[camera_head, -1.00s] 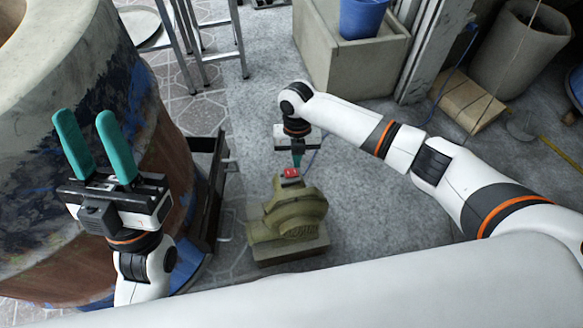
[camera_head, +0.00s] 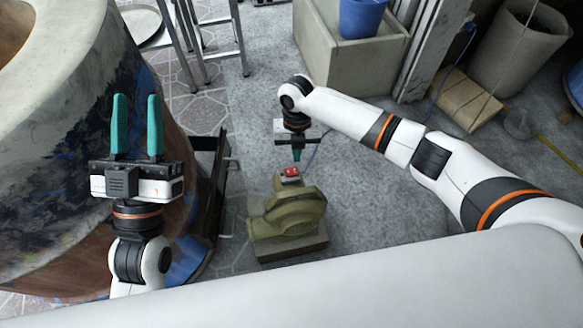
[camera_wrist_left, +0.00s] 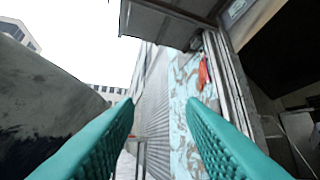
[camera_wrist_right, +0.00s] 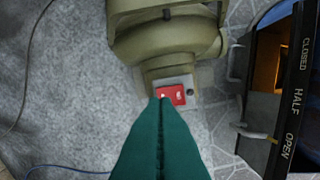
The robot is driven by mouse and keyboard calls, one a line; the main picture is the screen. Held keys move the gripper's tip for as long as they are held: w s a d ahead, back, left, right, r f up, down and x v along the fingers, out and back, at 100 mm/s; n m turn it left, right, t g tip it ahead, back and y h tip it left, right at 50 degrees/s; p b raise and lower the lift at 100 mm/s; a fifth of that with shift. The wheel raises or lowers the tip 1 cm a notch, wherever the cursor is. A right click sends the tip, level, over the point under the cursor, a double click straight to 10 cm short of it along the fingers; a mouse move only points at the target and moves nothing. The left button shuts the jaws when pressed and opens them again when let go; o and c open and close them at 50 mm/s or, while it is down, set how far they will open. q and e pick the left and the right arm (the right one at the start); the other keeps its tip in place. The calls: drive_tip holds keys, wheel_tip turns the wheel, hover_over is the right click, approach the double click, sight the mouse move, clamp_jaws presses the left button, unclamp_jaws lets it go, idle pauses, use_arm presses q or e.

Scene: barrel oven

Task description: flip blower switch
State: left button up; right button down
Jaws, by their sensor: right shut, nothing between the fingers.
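The olive blower (camera_head: 287,212) sits on a flat base on the floor, beside the barrel oven. Its red switch (camera_head: 290,172) is on a grey box on the blower's far side in the head view; the right wrist view shows the red switch (camera_wrist_right: 171,95) close up. My right gripper (camera_head: 296,157) points down just above the switch, its teal fingers shut with nothing between them. In the right wrist view the fingertips (camera_wrist_right: 160,101) overlap the switch's edge; I cannot tell whether they touch it. My left gripper (camera_head: 137,125) is open and empty, fingers pointing up, in front of the oven.
The barrel oven (camera_head: 60,90) fills the left side. A dark lever plate marked closed, half and open (camera_wrist_right: 296,95) stands near the blower. A concrete trough (camera_head: 340,60) and a blue bucket (camera_head: 362,18) are at the back. Floor right of the blower is clear.

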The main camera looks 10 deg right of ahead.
drive_tip(key=shift+r+p, duration=0.35)
drive_tip(key=shift+r, duration=0.1)
use_arm(q)
drive_tip(key=shift+w+f+g+y, duration=0.2)
drive_tip(key=shift+w+f+g, duration=0.35)
drive_tip(key=shift+f+g, duration=0.3)
drive_tip(key=shift+w+f+g+y, duration=0.2)
drive_tip(key=shift+w+f+g, duration=0.4)
drive_tip(key=shift+f, duration=0.3)
use_arm(e)
drive_tip(key=shift+r, duration=0.1)
